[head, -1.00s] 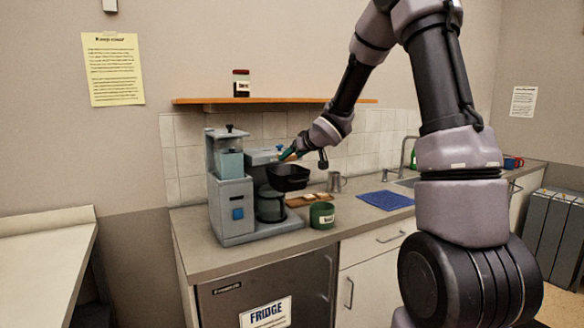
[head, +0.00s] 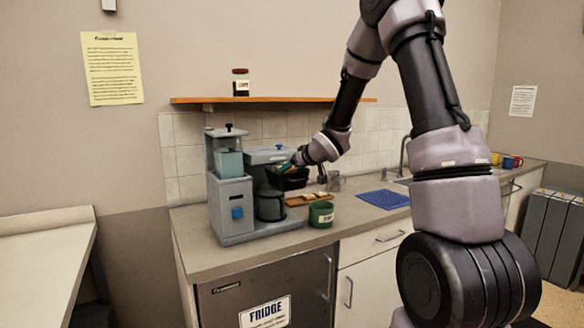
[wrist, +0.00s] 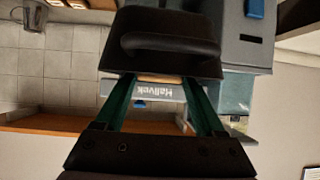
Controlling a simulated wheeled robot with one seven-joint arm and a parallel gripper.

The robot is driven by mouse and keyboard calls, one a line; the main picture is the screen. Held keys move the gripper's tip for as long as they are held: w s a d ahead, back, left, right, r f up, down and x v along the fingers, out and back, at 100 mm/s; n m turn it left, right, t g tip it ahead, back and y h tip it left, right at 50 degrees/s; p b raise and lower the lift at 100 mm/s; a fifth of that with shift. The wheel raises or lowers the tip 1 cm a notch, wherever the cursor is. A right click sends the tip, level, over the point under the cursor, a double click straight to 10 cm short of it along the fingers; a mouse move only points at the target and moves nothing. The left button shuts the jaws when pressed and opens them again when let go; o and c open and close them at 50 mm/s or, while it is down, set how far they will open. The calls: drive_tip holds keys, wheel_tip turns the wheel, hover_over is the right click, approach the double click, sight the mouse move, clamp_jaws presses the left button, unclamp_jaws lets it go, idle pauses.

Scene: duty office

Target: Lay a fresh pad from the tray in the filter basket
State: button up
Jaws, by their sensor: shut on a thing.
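In the wrist view the basket (wrist: 165,66) fills the space past my fingertips. The basket's inside is hidden from both views. The tan tray (head: 296,201) lies on the counter right of the machine, with pale pads (head: 316,195) on it.
A green labelled tub (head: 321,215) stands just in front of the tray. A metal jug (head: 334,182) stands behind it, and a blue cloth (head: 384,199) lies to the right. A wooden shelf (head: 275,100) with a jar (head: 241,82) hangs above.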

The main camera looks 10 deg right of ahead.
drive_tip(key=o, duration=1.3)
drive_tip(key=shift+r, duration=0.2)
drive_tip(key=s+d+r+m+h, duration=0.3)
drive_tip(key=s+d+r, duration=0.3)
drive_tip(key=s, duration=0.4)
drive_tip(key=s+d+r+m+h, duration=0.25)
drive_tip(key=s+d+r, duration=0.25)
drive_tip(key=s+r, duration=0.4)
drive_tip(key=s+a+m+g+y, duration=0.1)
drive_tip(key=s+a, duration=0.1)
drive_tip(key=s, duration=0.4)
drive_tip(key=s+a+m+g+y, duration=0.1)
drive_tip(key=s+a+g, duration=0.1)
drive_tip(key=s, duration=0.5)
drive_tip(key=s+a+f+m+g+y, duration=0.1)
drive_tip(key=s, duration=0.6)
drive_tip(key=shift+a, duration=0.4)
drive_tip(key=shift+w, duration=0.1)
